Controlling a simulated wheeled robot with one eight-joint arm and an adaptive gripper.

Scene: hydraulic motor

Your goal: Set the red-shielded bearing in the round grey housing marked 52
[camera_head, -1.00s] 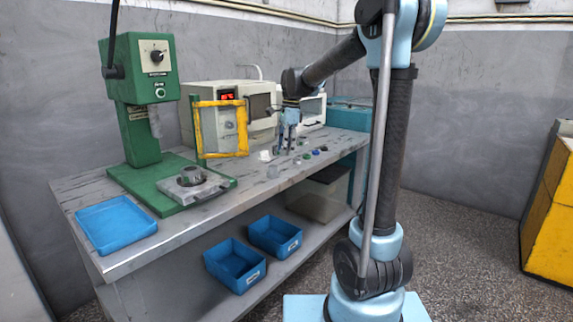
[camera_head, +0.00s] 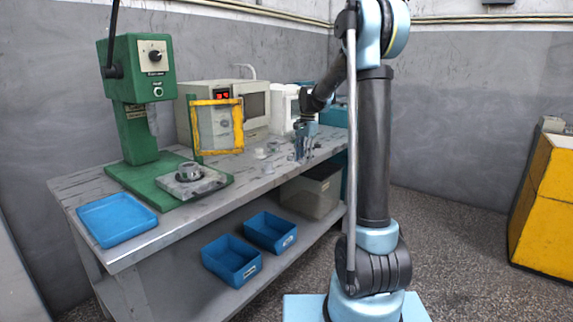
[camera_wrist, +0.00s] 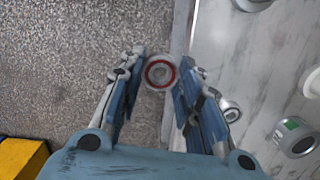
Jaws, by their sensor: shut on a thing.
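The red-shielded bearing (camera_wrist: 160,72), a small pale ring with a red band, sits between the fingertips of my gripper (camera_wrist: 161,76) in the wrist view. My gripper is shut on it and holds it over the bench's front edge, with floor behind it. In the head view my gripper (camera_head: 299,156) points down near the right part of the bench; the bearing is too small to make out there.
Several round parts lie on the bench (camera_wrist: 222,45), including one with a green ring (camera_wrist: 295,137) and a small bearing (camera_wrist: 230,110). A green press (camera_head: 140,100), yellow frame (camera_head: 217,126) and blue tray (camera_head: 117,219) stand to the left. Blue bins (camera_head: 231,260) sit below.

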